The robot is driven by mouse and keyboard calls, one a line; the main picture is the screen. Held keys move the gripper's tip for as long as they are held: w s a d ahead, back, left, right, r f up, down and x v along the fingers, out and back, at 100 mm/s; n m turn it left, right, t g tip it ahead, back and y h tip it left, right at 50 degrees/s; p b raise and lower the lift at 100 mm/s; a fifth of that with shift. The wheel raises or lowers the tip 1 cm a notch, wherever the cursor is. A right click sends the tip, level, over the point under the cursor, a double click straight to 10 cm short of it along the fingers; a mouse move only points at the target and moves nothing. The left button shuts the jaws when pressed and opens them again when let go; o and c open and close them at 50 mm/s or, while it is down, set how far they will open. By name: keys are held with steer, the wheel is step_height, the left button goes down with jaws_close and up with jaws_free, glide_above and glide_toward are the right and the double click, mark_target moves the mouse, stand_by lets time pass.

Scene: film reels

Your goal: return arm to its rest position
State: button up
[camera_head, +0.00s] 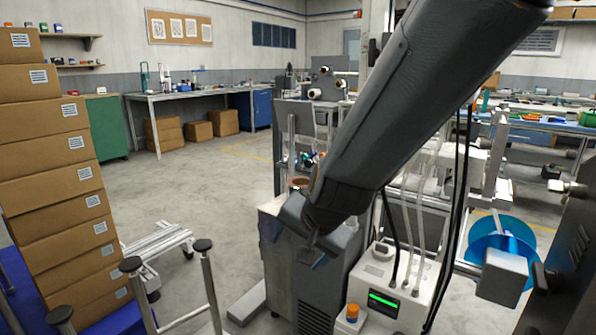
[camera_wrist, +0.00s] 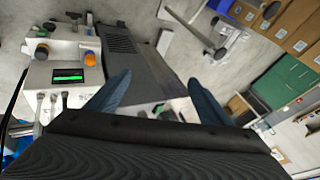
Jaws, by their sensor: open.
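My gripper (camera_wrist: 158,98) shows in the wrist view as two blue fingers spread apart with nothing between them. In the head view my dark arm reaches down from the top right, and my gripper (camera_head: 300,250) is at its lower end, in front of a grey cabinet (camera_head: 325,295). The fingertips are mostly hidden there. A blue reel (camera_head: 502,240) is at the right, partly covered by a grey box-shaped part.
A white machine (camera_head: 405,300) with a green display and an orange knob stands just right of my gripper. A tall stack of cardboard boxes (camera_head: 60,175) is at the left. Metal posts (camera_head: 210,290) stand in front. Open floor (camera_head: 190,200) lies behind, towards the workbench (camera_head: 190,95).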

steer(key=s+d+r+n+g+h, duration=0.1)
steer(key=s+d+n+g, duration=0.3)
steer(key=s, duration=0.6)
steer(key=s+d+n+g+h, duration=0.15)
steer(key=s+d+n, duration=0.25)
steer(key=s+d, duration=0.5)
steer(key=s+d+r+m+p, duration=0.1)
steer(key=d+r+p, duration=0.5)
steer(key=p, duration=1.1)
steer(key=shift+s+d+r+m+g, duration=0.15)
steer(key=shift+s+r+m+g, duration=0.25)
steer(key=shift+r+m, duration=0.8)
steer(key=shift+w+r+n+h, duration=0.1)
steer(key=shift+r+n+h, duration=0.2)
steer(key=shift+n, duration=0.1)
